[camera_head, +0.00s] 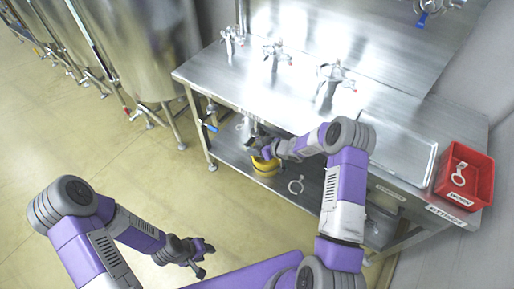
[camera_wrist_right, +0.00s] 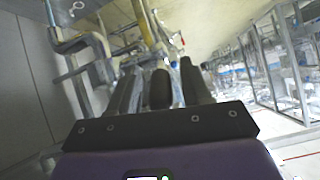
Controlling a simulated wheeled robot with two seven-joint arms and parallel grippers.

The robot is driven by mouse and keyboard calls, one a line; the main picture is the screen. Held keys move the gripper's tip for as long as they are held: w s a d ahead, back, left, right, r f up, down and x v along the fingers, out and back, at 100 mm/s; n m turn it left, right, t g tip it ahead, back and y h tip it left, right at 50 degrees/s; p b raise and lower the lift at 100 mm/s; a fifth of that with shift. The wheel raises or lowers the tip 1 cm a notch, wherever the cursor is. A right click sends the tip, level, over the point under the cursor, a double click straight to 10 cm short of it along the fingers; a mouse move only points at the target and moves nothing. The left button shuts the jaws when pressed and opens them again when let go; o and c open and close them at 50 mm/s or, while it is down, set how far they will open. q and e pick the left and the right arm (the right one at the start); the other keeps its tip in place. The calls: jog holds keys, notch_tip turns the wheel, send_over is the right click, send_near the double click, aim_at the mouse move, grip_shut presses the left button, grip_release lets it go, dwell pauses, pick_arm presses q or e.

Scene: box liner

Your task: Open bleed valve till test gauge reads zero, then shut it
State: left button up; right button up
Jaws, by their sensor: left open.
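My right gripper (camera_head: 257,146) reaches to the front edge of the steel bench, above a yellow round object (camera_head: 265,165). In the right wrist view its dark fingers (camera_wrist_right: 160,90) point at metal pipework (camera_wrist_right: 95,45), and a dark part shows between them. I cannot tell whether they grip it. A small valve with a blue handle (camera_head: 211,127) hangs at the bench's left front, left of this gripper. I cannot tell which fitting is the bleed valve, and no gauge face is readable. My left gripper (camera_head: 203,258) is open and empty over the floor at lower left.
The steel bench (camera_head: 215,75) carries several tap-like fittings (camera_head: 277,52). A red bin (camera_head: 467,172) with a ring-ended tool stands at its right end. A ring-shaped piece (camera_head: 296,186) lies on the lower shelf. Steel tanks (camera_head: 140,45) stand at upper left. The floor at left is clear.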

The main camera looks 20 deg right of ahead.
jog(key=s+d+r+p, duration=0.3)
jog(key=s+d, duration=0.7)
jog(key=s, duration=0.2)
jog(key=shift+s, duration=0.35)
